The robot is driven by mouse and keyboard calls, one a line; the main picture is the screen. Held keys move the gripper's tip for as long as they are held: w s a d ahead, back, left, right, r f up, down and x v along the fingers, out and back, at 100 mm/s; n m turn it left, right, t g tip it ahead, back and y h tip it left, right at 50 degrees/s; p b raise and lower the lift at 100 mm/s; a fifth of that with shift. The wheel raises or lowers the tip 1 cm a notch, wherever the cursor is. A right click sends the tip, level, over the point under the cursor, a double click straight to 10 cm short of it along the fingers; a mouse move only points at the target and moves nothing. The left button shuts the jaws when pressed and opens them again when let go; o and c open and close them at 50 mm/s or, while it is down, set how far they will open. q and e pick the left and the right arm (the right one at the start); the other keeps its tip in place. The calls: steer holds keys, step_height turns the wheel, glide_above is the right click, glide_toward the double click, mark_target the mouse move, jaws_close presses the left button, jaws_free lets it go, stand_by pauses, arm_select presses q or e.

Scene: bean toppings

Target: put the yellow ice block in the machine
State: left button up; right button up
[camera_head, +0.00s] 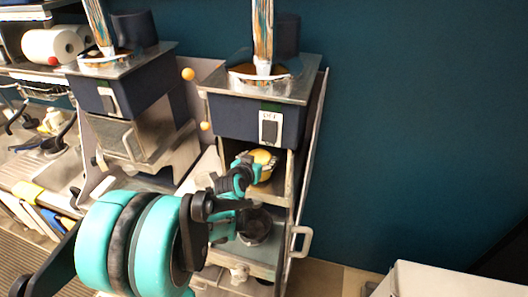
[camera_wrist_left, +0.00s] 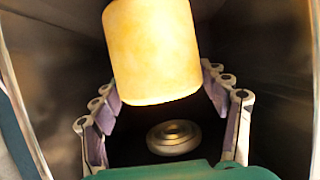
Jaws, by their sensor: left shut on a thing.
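The yellow ice block (camera_head: 263,160) is a pale yellow cylinder inside the open bay of the right-hand machine (camera_head: 240,118), below its dark blue housing. My left gripper (camera_head: 252,171) reaches into this bay and is shut on the block. In the left wrist view the block (camera_wrist_left: 152,50) sits between the two fingers of the gripper (camera_wrist_left: 160,84). A round metal disc (camera_wrist_left: 173,137) shows behind the block, inside the dark bay. The head view does not show clearly whether the block touches the bay. My right gripper is not in view.
A second, similar machine (camera_head: 118,100) stands to the left. A dark round container (camera_head: 256,226) sits lower down in the right-hand machine. Side walls close in around my gripper. A white box (camera_head: 440,282) is at the lower right.

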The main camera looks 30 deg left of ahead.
mark_target(264, 150)
arm_select(q)
steer(key=shift+w+a+r, duration=0.1)
steer(key=shift+w+a, duration=0.05)
steer(key=shift+w, duration=0.5)
steer(key=w, duration=0.3)
steer(key=shift+w+a+p, duration=0.3)
steer(key=shift+a, duration=0.05)
steer(key=shift+w+a+f, duration=0.1)
steer(key=shift+w+f, duration=0.15)
steer(key=shift+f, duration=0.2)
steer(key=shift+c, duration=0.8)
steer(key=shift+f, duration=0.3)
steer(key=shift+s, duration=0.1)
steer(key=shift+s, duration=0.1)
steer(key=shift+f, duration=0.1)
steer(key=o, duration=1.8)
steer(key=shift+f, duration=0.1)
